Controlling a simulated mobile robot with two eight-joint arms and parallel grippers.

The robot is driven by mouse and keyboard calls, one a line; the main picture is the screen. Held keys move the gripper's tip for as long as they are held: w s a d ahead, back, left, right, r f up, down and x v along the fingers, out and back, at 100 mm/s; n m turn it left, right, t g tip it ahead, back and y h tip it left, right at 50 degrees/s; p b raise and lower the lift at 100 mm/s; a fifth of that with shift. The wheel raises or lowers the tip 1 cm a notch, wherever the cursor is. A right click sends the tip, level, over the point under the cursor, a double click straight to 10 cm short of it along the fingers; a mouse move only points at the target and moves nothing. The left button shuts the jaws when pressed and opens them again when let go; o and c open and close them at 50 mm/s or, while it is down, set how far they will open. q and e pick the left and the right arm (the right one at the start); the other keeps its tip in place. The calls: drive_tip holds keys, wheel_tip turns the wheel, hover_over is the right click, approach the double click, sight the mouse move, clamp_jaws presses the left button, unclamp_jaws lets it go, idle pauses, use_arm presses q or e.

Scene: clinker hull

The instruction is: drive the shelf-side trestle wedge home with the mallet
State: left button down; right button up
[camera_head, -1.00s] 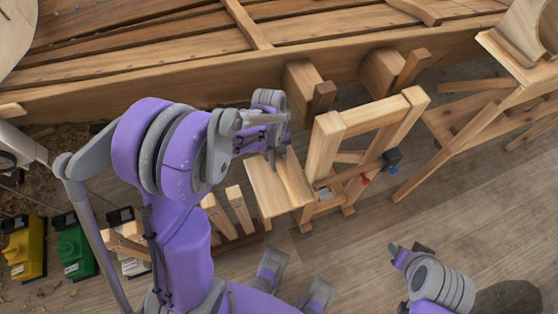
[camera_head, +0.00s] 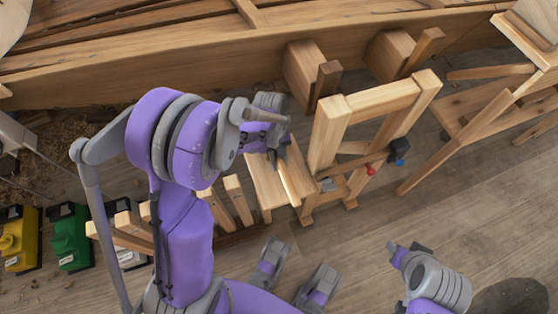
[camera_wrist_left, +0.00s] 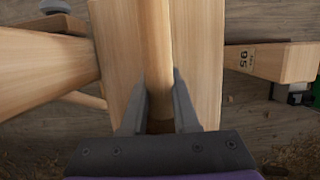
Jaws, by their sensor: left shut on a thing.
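My left gripper (camera_head: 277,148) is above the small wooden bench (camera_head: 263,183) in the head view. Its fingers (camera_wrist_left: 158,108) are shut on a pale round wooden handle (camera_wrist_left: 155,45) in the left wrist view, probably the mallet's. The handle (camera_head: 289,184) slants over the bench top in the head view; I cannot make out a mallet head. A darker wedge-like piece (camera_head: 326,80) stands against a block (camera_head: 304,66) by the hull, and another (camera_head: 424,48) is further right. I cannot tell which is the shelf-side wedge. My right gripper (camera_head: 408,249) is low at right, its jaws unclear.
A wooden frame (camera_head: 373,98) stands just right of the left gripper, with red (camera_head: 370,169) and blue (camera_head: 399,147) parts. The hull (camera_head: 170,70) spans the back. A trestle-like stand (camera_head: 480,115) is at right. Yellow (camera_head: 20,238) and green (camera_head: 69,240) items are at left.

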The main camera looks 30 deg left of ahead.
use_arm(q)
drive_tip(key=shift+f+b, duration=0.45)
drive_tip(key=shift+f, duration=0.05)
drive_tip(key=c, duration=0.6)
unclamp_jaws()
drive_tip(key=shift+r, duration=0.1)
drive_tip(key=shift+r+p, duration=2.6)
drive_tip(key=shift+r, duration=1.35)
